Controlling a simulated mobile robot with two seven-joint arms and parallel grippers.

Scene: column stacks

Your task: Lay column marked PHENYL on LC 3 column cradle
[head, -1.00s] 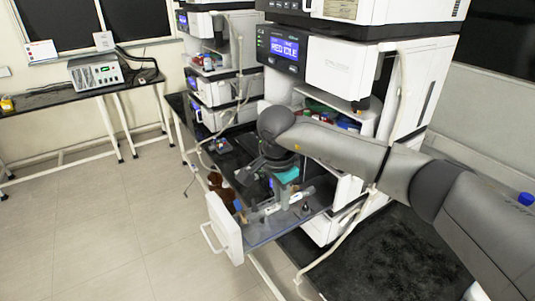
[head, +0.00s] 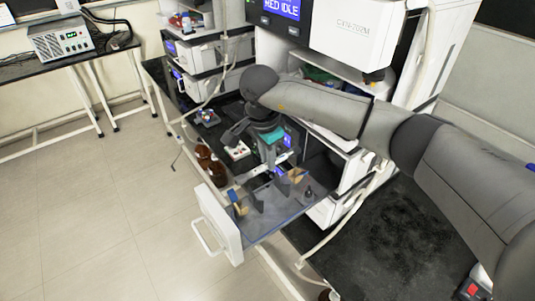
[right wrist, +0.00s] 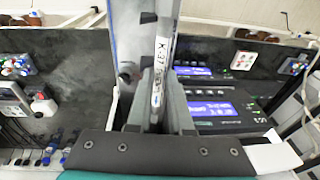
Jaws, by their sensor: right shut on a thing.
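My right gripper (head: 275,160) is shut on a slim white column (head: 252,173), held crosswise above the pulled-out drawer (head: 262,226). In the right wrist view the column (right wrist: 157,68) stands between the fingers (right wrist: 155,110). Its label seems to start "K-37"; I cannot read PHENYL. In the drawer, below the column, upright grey pieces (head: 257,200) stand apart, possibly a cradle; no LC 3 marking is legible. The column appears clear of them. My left gripper is not in view.
Brown bottles (head: 216,172) stand left of the drawer. A small dark item (head: 308,193) is at the drawer's right side. Instrument stacks (head: 340,35) rise behind, with a hanging pale tube (head: 322,238) at right. Floor at left is clear.

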